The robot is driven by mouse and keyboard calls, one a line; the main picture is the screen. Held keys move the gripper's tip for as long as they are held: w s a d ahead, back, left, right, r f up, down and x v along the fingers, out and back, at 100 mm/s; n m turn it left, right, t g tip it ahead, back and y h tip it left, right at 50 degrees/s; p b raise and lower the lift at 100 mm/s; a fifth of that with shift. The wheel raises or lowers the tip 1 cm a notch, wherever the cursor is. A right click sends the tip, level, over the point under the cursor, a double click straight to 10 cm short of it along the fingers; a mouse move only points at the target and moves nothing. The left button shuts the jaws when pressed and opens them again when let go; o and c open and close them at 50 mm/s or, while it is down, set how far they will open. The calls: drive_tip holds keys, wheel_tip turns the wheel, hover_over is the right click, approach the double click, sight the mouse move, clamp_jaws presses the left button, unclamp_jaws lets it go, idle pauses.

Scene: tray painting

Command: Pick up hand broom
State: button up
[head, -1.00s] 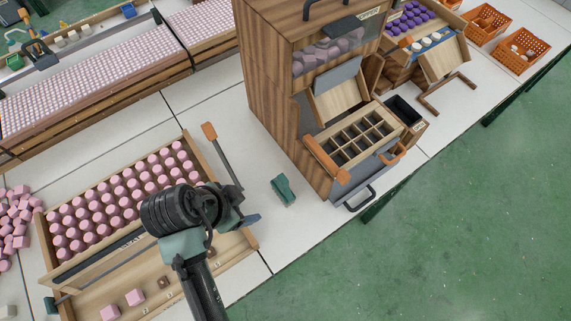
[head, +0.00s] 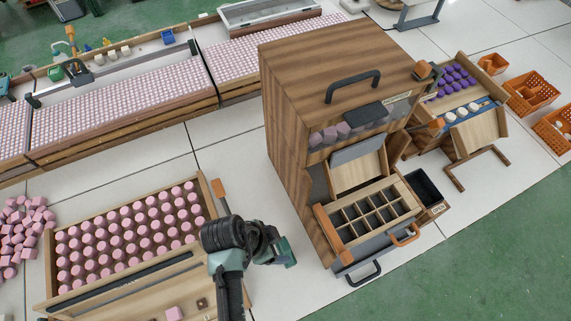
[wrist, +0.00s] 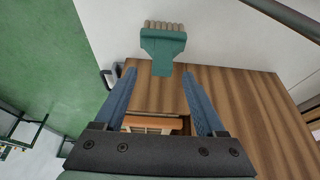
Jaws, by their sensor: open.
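The hand broom (wrist: 163,42) is green with a row of pale bristles. In the wrist view it lies ahead at the top, bristles pointing away from me. Its short handle reaches down toward the gap between my fingertips. In the head view the broom (head: 288,252) is on the white table, left of the wooden cabinet and partly hidden by my gripper. My gripper (wrist: 158,75) is open, with its blue fingers apart on either side of the handle's end. I cannot tell how much height separates them.
The wooden cabinet (head: 290,130) with its divided open drawer (head: 405,190) stands close on the right. A wooden tray (head: 50,250) of pink pieces is on the left, with an orange-handled tool (head: 218,188) at its edge. Loose pink blocks (head: 20,225) lie farther left.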

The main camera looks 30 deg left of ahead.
sight(284, 245)
drive_tip(key=shift+w+p+x, duration=0.2)
drive_tip(key=shift+p+x, duration=0.25)
drive_tip(key=shift+x, duration=2.1)
clamp_jaws()
